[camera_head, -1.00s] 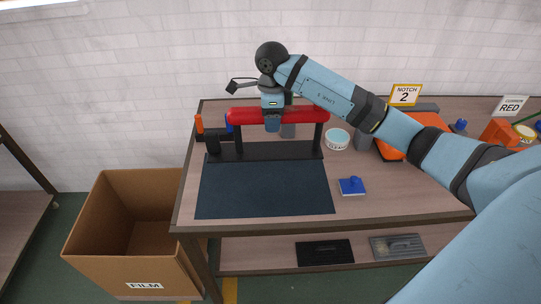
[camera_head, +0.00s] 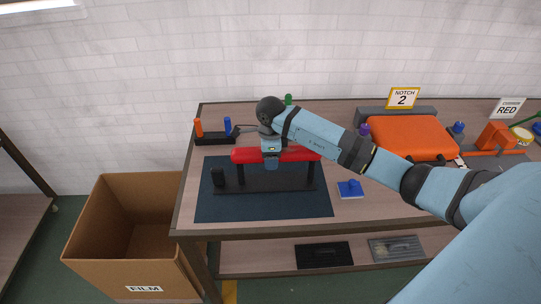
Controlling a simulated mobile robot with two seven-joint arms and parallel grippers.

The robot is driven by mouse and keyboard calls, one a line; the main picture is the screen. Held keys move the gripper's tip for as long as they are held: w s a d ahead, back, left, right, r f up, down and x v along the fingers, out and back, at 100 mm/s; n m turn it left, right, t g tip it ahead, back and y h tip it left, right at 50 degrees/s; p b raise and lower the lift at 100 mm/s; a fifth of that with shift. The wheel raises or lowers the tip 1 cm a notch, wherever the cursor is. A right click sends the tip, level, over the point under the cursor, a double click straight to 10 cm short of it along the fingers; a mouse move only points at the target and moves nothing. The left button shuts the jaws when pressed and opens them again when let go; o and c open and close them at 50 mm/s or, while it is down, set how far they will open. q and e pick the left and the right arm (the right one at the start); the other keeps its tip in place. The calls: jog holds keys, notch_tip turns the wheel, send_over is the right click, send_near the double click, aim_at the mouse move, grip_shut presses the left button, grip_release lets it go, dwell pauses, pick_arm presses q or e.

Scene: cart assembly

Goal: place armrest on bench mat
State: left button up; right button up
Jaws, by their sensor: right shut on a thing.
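The armrest has a red padded bar (camera_head: 245,155) on two black posts with a flat black base (camera_head: 290,182). The dark bench mat (camera_head: 235,207) lies at the front left of the workbench. My right gripper (camera_head: 271,162) comes down from above and is shut on the middle of the red bar. The armrest stands upright with its base over the rear and middle part of the mat. I cannot tell whether the base touches the mat or hovers just above it. My left gripper is not in view.
A black holder with orange and blue handles (camera_head: 228,126) stands behind the mat. A blue-and-white block (camera_head: 350,188) sits right of it. An orange case (camera_head: 410,136) and a "NOTCH 2" sign (camera_head: 403,98) are further right. A cardboard box (camera_head: 125,259) stands left on the floor.

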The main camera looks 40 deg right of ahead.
jog(key=shift+r, duration=0.1)
jog(key=o, duration=1.4)
